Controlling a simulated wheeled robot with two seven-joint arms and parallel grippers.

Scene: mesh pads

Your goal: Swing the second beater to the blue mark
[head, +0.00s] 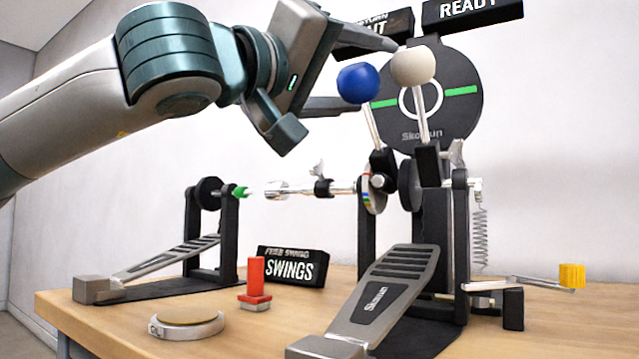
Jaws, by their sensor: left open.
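A double drum pedal stands on the wooden table, with two beaters side by side. One beater has a blue ball head (357,83) and the other, just right of it, a cream head (412,66). Both are roughly upright, the blue one leaning slightly left. My left gripper (378,77) is open, its dark fingers reaching right, above and below the blue head; I cannot tell whether they touch it. A disc with coloured marks (370,192) sits on the shaft below; which mark the beater lines up with is unclear. My right gripper is not in view.
A round dark pad (455,115) with green bars stands behind the beaters. Signs include "READY" (472,10) and "SWINGS" (291,267). Footboards (385,290), a red block (256,280), a round disc (187,322) and a yellow cube (571,275) are below.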

